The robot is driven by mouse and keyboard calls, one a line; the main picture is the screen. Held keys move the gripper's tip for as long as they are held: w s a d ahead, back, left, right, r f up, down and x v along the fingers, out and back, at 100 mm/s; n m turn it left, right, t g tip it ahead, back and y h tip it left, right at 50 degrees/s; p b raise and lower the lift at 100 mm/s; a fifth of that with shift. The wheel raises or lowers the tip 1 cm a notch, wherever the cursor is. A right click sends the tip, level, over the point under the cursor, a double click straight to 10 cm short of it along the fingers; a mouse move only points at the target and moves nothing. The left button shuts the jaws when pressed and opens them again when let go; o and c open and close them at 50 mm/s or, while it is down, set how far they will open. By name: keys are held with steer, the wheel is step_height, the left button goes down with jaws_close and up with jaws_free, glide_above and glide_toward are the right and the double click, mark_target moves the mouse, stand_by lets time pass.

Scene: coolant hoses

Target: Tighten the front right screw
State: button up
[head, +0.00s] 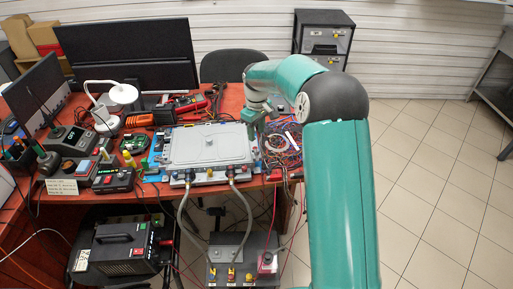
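A light grey flat plate assembly (190,150) lies on the red-brown workbench, with a small knob-like part at its middle. Its front right corner is near the right hose fitting, but the front right screw is too small to make out. Two grey hoses run from fittings at the plate's front edge, a left hose (181,222) and a right hose (249,212), down to a grey box (226,272) below. My gripper (254,131) is above the plate's back right corner, pointing down. Its fingers are too small to tell whether they are open, and I see nothing held.
Tangled red and blue wires (283,148) lie right of the plate. Electronic instruments (115,181), a white lamp (123,94) and a large monitor (130,52) crowd the left and back. A black power unit (122,248) stands below. The tiled floor (440,160) at right is clear.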

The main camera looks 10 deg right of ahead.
mark_target(257, 150)
step_height(257, 150, down, 8)
steer(key=shift+f, duration=0.25)
steer(key=shift+c, duration=0.2)
